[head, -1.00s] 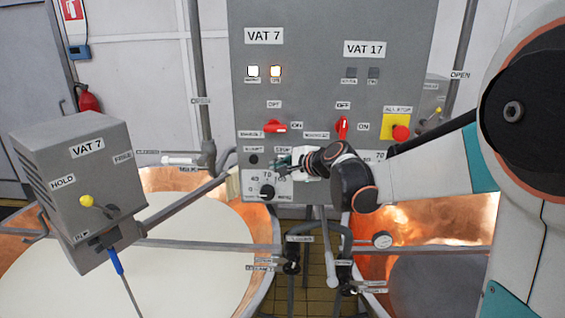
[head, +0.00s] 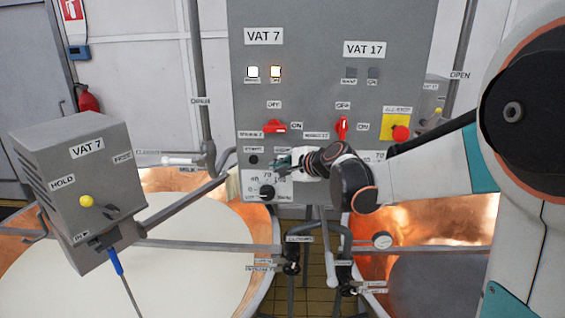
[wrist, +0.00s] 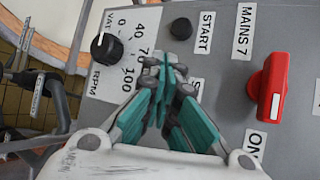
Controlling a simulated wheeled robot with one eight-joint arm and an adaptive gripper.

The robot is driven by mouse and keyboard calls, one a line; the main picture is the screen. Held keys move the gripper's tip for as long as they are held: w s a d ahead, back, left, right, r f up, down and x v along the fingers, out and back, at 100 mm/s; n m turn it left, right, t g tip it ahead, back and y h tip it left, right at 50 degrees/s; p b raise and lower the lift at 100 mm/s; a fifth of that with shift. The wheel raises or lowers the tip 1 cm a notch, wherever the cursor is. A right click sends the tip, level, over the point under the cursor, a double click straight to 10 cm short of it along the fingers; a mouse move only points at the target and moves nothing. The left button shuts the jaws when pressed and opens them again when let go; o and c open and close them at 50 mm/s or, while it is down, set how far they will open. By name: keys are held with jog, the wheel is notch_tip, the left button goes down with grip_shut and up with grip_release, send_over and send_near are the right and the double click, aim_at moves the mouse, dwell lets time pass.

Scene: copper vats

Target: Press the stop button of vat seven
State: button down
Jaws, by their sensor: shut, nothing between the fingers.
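The grey control panel (head: 330,100) has a VAT 7 column on its left side. My gripper (head: 283,163) is shut and empty, with its fingertips at the lower part of that column, by the STOP label (head: 284,149). In the wrist view my gripper (wrist: 167,66) covers the spot beside a label partly hidden to an "S" (wrist: 197,88). The stop button itself is hidden behind the fingers. I cannot tell whether the fingertips touch it. The black start button (wrist: 181,28) shows uncovered beside its START label.
A black speed knob (wrist: 106,46) is close to the fingers. The red mains switch (wrist: 267,88) is on the other side. A yellow-backed red button (head: 400,132) is at right.

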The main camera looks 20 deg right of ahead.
jog(key=shift+w+d, duration=0.15)
jog(key=shift+w, duration=0.25)
jog(key=shift+w+d+b, duration=0.15)
jog(key=shift+w+b, duration=0.15)
jog(key=shift+w, duration=0.2)
dwell(1.0)
jog(key=shift+s, duration=0.1)
jog(key=shift+s+a, duration=0.3)
jog(key=shift+s, duration=0.55)
jog(key=s, duration=0.1)
jog(key=s+a, duration=0.1)
jog(key=s, duration=0.2)
jog(key=shift+s+a, duration=0.25)
jog(key=shift+s, duration=0.1)
dwell(0.6)
